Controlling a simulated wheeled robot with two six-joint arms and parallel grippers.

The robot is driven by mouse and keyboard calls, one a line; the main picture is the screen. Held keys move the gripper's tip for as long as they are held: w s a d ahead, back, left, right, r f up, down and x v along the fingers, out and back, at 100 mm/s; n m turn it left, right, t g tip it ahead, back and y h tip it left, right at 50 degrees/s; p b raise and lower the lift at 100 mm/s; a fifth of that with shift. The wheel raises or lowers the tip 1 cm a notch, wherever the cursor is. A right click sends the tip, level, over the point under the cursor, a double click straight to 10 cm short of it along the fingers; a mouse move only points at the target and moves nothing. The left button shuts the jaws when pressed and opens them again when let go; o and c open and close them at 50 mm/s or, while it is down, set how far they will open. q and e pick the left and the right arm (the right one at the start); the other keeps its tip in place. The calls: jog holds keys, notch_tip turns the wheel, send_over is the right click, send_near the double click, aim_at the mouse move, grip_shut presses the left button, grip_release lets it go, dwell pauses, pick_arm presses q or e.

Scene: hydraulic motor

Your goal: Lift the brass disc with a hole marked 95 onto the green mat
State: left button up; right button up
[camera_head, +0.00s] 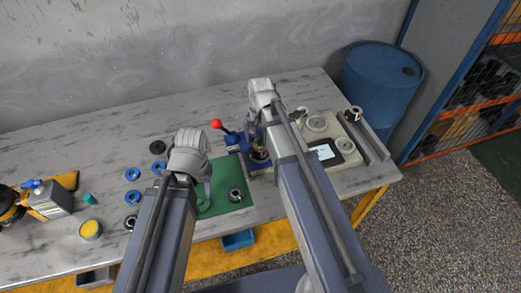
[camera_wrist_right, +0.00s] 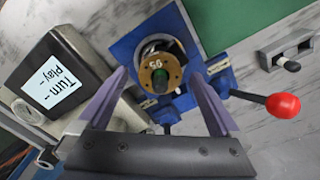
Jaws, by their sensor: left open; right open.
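The brass disc (camera_wrist_right: 158,66) marked 95 has a central hole. It sits on a round part in a blue fixture (camera_wrist_right: 125,46) and shows small in the head view (camera_head: 259,156). My right gripper (camera_wrist_right: 157,78) is open, its fingers on either side of the disc in the wrist view; I cannot tell whether they touch it. The green mat (camera_head: 226,172) lies left of the fixture, and its edge shows in the right wrist view (camera_wrist_right: 240,18). My left gripper (camera_head: 205,190) is open over the mat, partly hidden by its arm.
A red-knobbed lever (camera_wrist_right: 283,105) sticks out from the fixture. A round metal part (camera_head: 236,195) lies on the mat. Several blue rings (camera_head: 132,174) lie left of it. A pale device with a screen (camera_wrist_right: 53,80) stands beside the fixture.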

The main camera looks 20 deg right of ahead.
jog(key=shift+f, duration=0.15)
grip_shut()
dwell(0.8)
